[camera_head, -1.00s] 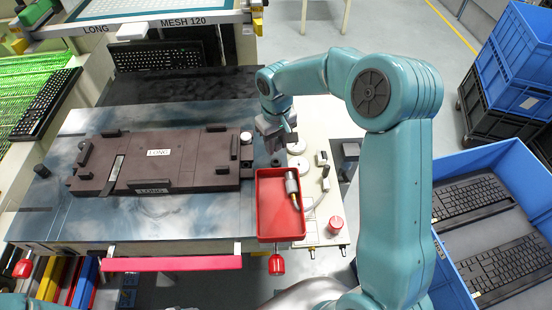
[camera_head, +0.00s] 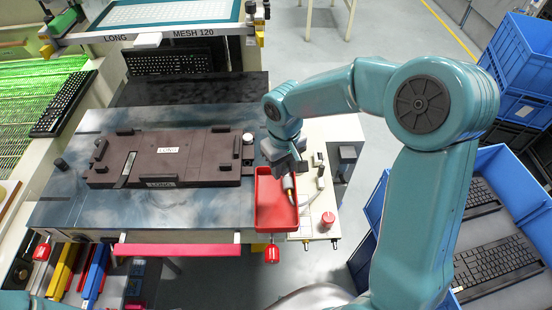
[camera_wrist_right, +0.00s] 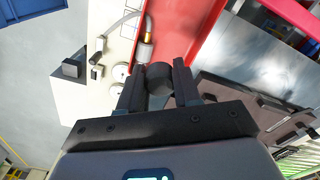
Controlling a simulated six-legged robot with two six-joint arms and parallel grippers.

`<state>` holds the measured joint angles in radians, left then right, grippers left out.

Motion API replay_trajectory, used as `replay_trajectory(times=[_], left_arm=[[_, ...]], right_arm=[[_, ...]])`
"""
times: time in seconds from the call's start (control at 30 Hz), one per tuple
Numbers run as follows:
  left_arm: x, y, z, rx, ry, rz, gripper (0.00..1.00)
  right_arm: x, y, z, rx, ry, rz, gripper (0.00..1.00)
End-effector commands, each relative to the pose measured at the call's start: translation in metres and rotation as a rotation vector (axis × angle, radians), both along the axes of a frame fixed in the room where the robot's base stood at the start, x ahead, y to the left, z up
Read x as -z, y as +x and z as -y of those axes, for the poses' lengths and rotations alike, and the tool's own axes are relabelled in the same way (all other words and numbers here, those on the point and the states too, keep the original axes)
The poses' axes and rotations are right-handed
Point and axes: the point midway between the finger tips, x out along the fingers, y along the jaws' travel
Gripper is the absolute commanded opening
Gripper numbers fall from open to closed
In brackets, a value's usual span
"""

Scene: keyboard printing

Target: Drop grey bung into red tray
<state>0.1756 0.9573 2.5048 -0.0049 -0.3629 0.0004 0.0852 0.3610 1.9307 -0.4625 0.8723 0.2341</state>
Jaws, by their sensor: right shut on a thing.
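The grey bung (camera_wrist_right: 158,78) is a short dark grey cylinder. In the right wrist view it sits between the two fingertips of my right gripper (camera_wrist_right: 157,84), which is shut on it. In the head view the right gripper (camera_head: 286,163) is over the far end of the red tray (camera_head: 262,212), and the bung cannot be made out there. The red tray also shows in the right wrist view (camera_wrist_right: 205,32), just beyond the bung. My left gripper is not in view.
A metal cylinder with an orange band (camera_head: 288,185) shows at the tray's right side. A dark fixture plate (camera_head: 205,178) marked LONG lies left of the tray. A red knob (camera_head: 328,220) stands at the right. A blue crate (camera_head: 510,165) holds keyboards.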

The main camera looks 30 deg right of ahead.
Motion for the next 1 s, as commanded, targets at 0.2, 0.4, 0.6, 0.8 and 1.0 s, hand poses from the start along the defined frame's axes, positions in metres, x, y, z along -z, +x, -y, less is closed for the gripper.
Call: replay_trajectory(times=[0.2,0.4,0.6,0.8,1.0], left_arm=[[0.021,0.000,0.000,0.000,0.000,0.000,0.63],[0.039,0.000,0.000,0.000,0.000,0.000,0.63],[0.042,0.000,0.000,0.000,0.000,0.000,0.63],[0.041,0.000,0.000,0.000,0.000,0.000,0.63],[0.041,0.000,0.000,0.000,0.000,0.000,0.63]], right_arm=[[0.027,0.002,0.001,0.000,0.000,-0.003,0.00],[0.052,0.001,0.000,0.000,0.000,-0.002,0.00],[0.058,-0.001,0.000,0.001,0.000,-0.001,0.00],[0.058,-0.002,0.000,0.001,0.000,-0.001,0.42],[0.058,-0.002,0.000,0.000,0.000,-0.001,0.62]])
